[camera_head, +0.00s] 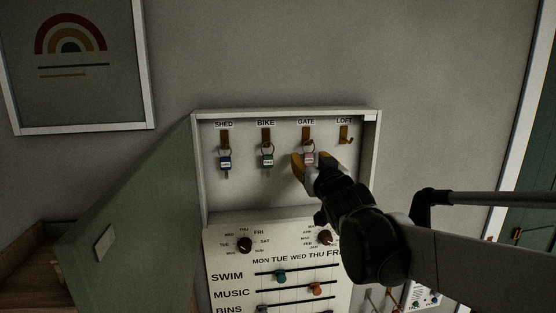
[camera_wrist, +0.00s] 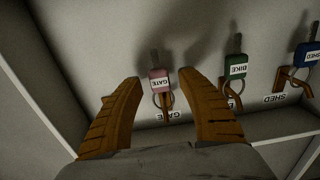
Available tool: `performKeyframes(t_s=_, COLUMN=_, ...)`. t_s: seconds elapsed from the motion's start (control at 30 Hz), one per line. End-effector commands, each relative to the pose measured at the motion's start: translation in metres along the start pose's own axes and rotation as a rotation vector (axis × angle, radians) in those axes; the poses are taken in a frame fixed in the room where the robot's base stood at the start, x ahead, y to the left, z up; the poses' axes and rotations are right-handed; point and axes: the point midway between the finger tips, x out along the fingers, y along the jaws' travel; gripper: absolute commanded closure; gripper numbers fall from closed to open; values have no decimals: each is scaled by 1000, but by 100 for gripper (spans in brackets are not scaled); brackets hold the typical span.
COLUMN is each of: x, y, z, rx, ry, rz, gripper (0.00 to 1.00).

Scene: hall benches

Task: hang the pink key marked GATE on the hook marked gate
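The pink key marked GATE (camera_head: 309,158) hangs by its ring at the hook marked GATE (camera_head: 306,133) in the open wall cabinet. In the wrist view the pink key (camera_wrist: 159,82) is upside down, and its ring lies around the gate hook (camera_wrist: 168,101). My gripper (camera_head: 311,160) is at the key, with one finger on each side. In the wrist view my gripper (camera_wrist: 160,78) is open, with a gap between each fingertip and the key. It holds nothing.
A blue key (camera_head: 225,160) hangs at SHED and a green key (camera_head: 267,158) at BIKE. The LOFT hook (camera_head: 345,134) is bare. The cabinet's green door (camera_head: 135,225) stands open at left. A panel with dials and sliders (camera_head: 232,290) is below.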

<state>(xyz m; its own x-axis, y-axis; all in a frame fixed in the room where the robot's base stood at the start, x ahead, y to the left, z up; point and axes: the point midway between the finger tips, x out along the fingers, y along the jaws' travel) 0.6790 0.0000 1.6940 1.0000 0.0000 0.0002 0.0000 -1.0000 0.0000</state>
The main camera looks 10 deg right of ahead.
Motion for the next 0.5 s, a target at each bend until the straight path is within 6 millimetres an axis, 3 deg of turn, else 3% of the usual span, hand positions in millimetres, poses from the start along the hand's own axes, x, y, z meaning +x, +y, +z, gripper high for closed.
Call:
performKeyframes(t_s=0.27, x=-7, y=0, z=0, rx=0, ry=0, rz=0, gripper=53)
performKeyframes(t_s=0.5, x=-52, y=0, z=0, rx=0, ry=0, rz=0, gripper=53)
